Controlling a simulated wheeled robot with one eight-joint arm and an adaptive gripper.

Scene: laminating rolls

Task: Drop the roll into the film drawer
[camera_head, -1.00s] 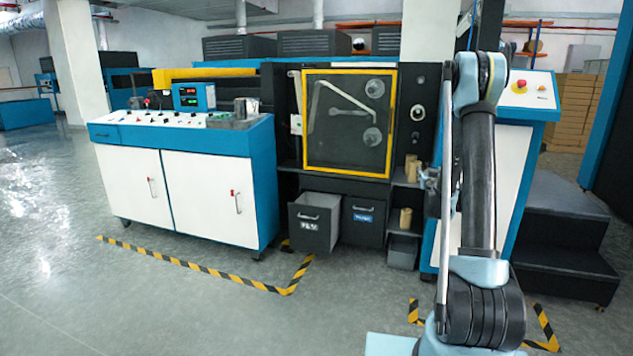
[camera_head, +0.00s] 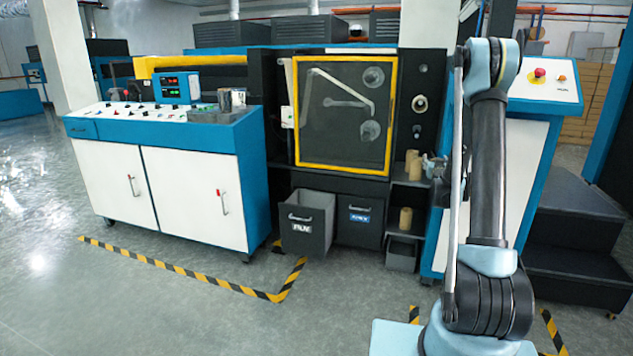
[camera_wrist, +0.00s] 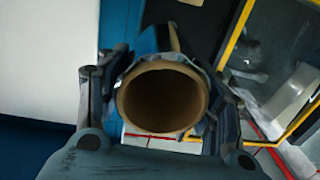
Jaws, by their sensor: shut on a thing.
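The roll (camera_wrist: 162,97), a brown hollow cardboard tube seen end-on, fills the middle of the wrist view. My gripper (camera_wrist: 160,85) is shut on it, with a finger on its left and right sides. In the head view my gripper (camera_head: 433,165) is small and mostly hidden behind my arm, and the held roll cannot be made out there. The film drawer (camera_head: 307,235) is a dark box with a FILM label, pulled out low under the yellow-framed window. Its top is open. My gripper is to its right and higher, apart from it.
A shut drawer (camera_head: 357,222) with a blue label is right of the film drawer. Brown rolls stand on the upper shelf (camera_head: 412,165) and lower shelf (camera_head: 406,218), with a grey bin (camera_head: 401,255) below. A white-doored cabinet (camera_head: 180,190) is at left. Striped tape (camera_head: 225,284) marks the open floor.

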